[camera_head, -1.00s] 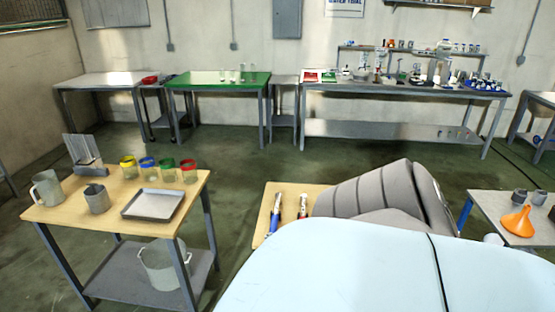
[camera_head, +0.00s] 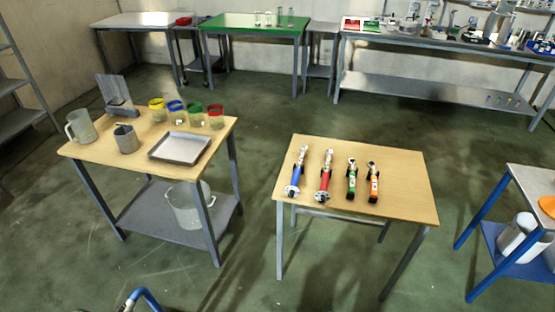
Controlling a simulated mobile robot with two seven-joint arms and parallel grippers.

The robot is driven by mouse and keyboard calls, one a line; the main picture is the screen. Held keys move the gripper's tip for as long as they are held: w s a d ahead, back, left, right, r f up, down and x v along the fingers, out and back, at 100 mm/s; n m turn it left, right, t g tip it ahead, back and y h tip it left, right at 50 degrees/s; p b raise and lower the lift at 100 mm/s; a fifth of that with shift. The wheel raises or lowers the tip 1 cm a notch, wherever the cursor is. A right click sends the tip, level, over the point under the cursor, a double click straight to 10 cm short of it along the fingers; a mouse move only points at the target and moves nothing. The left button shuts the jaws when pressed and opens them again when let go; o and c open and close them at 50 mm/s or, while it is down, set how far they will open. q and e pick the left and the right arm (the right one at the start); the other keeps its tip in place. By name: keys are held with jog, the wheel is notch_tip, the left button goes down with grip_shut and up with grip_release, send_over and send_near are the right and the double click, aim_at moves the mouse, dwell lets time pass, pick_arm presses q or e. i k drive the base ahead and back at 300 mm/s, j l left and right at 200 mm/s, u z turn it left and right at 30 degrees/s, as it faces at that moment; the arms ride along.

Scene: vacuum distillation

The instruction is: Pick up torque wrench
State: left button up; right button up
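Several wrench-like tools lie side by side on a small wooden table (camera_head: 400,165) in the middle right of the head view. From left to right they are a blue-handled tool (camera_head: 297,180), a red-handled tool (camera_head: 324,182), a green-handled tool (camera_head: 350,186) and an orange-handled tool (camera_head: 373,188). The blue and red ones are longer, with silver shafts. Small dark holders sit at the tools. I cannot tell which one is the torque wrench.
A second wooden table (camera_head: 88,150) at left carries jars with coloured rims, a metal tray (camera_head: 180,148) and jugs. A blue-legged table (camera_head: 488,225) stands at right. A green-topped table (camera_head: 255,22) is at the back. Open floor (camera_head: 250,240) lies between the two wooden tables.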

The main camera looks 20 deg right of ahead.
aim_at(304, 148)
jog(key=z, duration=0.65)
jog(key=i+l+z, duration=0.15)
jog(key=i, duration=0.5)
jog(key=i+z, duration=0.15)
jog(key=i, duration=0.55)
